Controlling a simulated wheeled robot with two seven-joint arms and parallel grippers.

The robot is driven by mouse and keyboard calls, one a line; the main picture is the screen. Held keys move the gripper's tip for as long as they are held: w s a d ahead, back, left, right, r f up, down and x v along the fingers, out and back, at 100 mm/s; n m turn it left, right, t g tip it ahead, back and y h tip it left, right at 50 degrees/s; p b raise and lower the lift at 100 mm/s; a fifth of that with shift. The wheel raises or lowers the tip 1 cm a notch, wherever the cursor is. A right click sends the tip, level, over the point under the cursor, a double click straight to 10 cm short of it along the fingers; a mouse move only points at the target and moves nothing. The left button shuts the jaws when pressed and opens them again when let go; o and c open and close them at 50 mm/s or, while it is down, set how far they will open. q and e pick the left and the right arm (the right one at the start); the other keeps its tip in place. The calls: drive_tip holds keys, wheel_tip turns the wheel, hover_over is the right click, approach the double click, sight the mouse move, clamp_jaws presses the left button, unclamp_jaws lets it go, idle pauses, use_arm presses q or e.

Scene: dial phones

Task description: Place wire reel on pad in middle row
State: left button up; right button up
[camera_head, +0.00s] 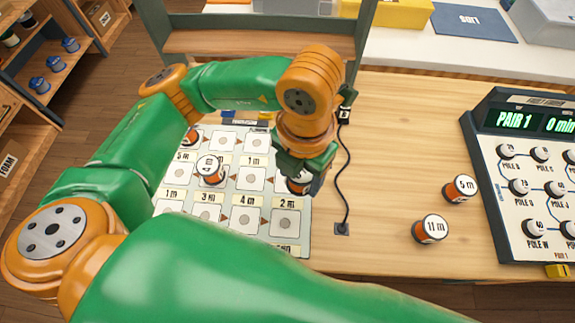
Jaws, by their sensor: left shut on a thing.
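The pad board (300,241) lies on the table with rows of white square pads and labels such as 1 m, 3 m, 4 m and 2 m. My left gripper (302,172) is shut on a wire reel (299,185) over the board's right side. The reel has a white top and orange body; the gripper partly hides it, and I cannot tell if it touches a pad. Another reel (210,169) stands on a pad left of it. A further reel (191,137) is partly hidden by my arm. My right gripper is not in view.
An 11 m reel (430,229) and a smaller-number reel (460,188) stand on the wooden table to the right. A dial panel (490,175) reading PAIR 1 is at the far right. A black cable (346,185) runs beside the gripper.

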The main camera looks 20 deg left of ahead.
use_arm(q)
drive_tip(key=w+a+f, duration=0.2)
drive_tip(key=f, duration=0.1)
drive_tip(key=w+a+f, duration=0.1)
drive_tip(key=f, duration=0.1)
drive_tip(key=shift+a, duration=0.1)
drive_tip(key=f, duration=0.2)
drive_tip(key=f+p, duration=0.1)
drive_tip(key=shift+w+f, duration=0.25)
drive_tip(key=shift+f, duration=0.15)
drive_tip(key=shift+a, duration=0.1)
drive_tip(key=shift+f+b, duration=0.2)
drive_tip(key=shift+b, duration=0.1)
drive_tip(key=o, duration=1.4)
drive_tip(key=shift+r, duration=0.1)
drive_tip(key=shift+o, duration=0.2)
drive_tip(key=shift+r, duration=0.1)
